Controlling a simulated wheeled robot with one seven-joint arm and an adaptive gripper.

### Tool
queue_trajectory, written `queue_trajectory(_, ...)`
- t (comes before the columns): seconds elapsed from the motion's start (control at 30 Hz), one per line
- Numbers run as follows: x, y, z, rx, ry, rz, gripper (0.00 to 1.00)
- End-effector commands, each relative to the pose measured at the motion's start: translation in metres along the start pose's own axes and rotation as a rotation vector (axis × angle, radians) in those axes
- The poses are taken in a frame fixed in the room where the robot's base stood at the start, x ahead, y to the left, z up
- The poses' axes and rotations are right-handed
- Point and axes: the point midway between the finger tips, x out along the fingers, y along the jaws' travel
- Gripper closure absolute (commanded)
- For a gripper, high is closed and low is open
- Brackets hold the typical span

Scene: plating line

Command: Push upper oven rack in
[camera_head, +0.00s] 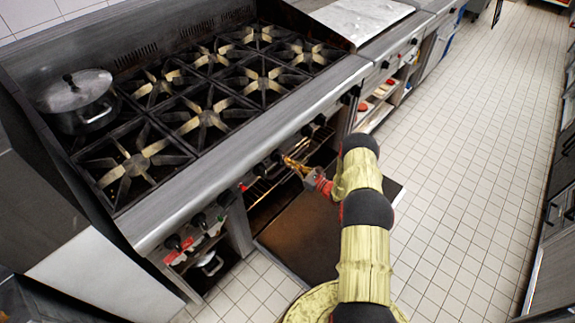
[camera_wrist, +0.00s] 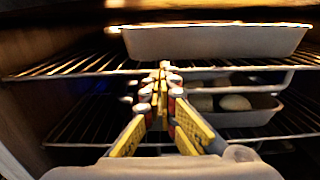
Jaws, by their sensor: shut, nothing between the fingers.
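The upper oven rack (camera_wrist: 75,66) shows in the wrist view as a wire shelf running across the oven, with a pale rectangular pan (camera_wrist: 215,41) on it. My gripper (camera_wrist: 164,68) is shut and empty. Its fingertips point into the oven and overlap the middle of the rack's front bar; I cannot tell whether they touch it. In the head view my gripper (camera_head: 288,161) is at the oven opening, just under the knob panel. Part of a wire rack (camera_head: 262,187) shows left of it there; the rest is hidden by the stove top.
A lower rack (camera_wrist: 80,128) holds a pan (camera_wrist: 262,110) with round pale buns. The oven door (camera_head: 305,232) is folded down below my arm. A lidded pot (camera_head: 78,103) stands on the burners. The tiled floor (camera_head: 460,180) at right is clear.

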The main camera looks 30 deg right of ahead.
Motion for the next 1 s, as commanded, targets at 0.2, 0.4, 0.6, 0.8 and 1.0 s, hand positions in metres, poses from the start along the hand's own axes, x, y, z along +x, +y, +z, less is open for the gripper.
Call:
queue_trajectory(0.2, -0.044, -0.005, 0.001, 0.007, 0.003, -0.001, 1.0)
queue_trajectory(0.4, -0.085, -0.004, 0.0, 0.007, 0.003, -0.001, 1.0)
queue_trajectory(0.6, -0.108, -0.004, -0.002, 0.006, 0.003, 0.001, 1.0)
queue_trajectory(0.8, -0.114, -0.003, -0.002, 0.006, 0.002, 0.003, 1.0)
queue_trajectory(1.0, -0.115, -0.001, -0.009, 0.0, 0.024, 0.01, 1.0)
